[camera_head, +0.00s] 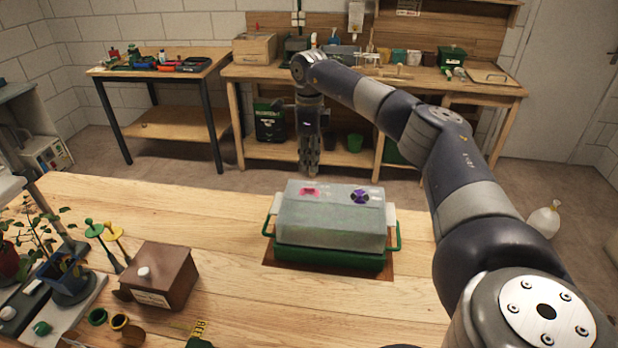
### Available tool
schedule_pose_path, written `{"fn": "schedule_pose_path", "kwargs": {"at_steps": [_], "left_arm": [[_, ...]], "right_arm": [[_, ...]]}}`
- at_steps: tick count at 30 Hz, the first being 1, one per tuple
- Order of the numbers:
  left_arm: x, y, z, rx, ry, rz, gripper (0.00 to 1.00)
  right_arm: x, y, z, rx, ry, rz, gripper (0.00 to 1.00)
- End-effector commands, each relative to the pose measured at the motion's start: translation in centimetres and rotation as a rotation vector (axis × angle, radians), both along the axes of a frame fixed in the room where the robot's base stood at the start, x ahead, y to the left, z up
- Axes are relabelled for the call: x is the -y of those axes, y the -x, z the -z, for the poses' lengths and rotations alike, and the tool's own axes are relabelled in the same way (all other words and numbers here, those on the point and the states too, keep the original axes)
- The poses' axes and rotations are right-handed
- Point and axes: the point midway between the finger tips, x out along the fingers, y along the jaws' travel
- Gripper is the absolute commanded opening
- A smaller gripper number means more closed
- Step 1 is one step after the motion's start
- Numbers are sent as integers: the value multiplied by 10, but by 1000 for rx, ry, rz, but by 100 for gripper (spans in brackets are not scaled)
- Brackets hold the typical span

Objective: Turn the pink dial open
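The pink dial (310,191) sits on the left part of the top of a translucent grey lid (330,216), which covers a green tray (330,259) on the wooden table. A purple dial (360,197) sits to its right on the same lid. My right gripper (308,172) points down just above and behind the pink dial in the picture. A gap shows between its tips and the dial. Its fingers look close together, but their opening is not clear from this side. My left gripper is not in view.
A brown wooden box (162,276) with a white knob stands left on the table (250,310). Green and yellow tools (105,240), small pots and potted seedlings (65,270) fill the left side. Benches with tools stand behind.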

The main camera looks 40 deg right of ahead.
Motion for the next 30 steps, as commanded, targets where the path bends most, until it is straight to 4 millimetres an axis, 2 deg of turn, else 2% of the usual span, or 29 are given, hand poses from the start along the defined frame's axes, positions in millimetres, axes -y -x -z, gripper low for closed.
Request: {"fn": "schedule_pose_path", "kwargs": {"at_steps": [5,8,12,17,25,28,30], "left_arm": [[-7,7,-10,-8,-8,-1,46],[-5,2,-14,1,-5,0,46],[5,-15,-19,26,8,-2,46],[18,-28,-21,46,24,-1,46],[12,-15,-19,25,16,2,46],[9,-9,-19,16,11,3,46],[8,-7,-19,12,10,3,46]], "right_arm": [[0,1,35,-6,-1,1,24],[0,1,53,-3,-1,2,24],[-1,0,71,-1,-3,2,24],[0,0,81,0,-3,2,24],[0,0,82,1,-2,1,24],[0,0,82,1,-2,1,2],[0,0,82,2,-3,1,0]]}}
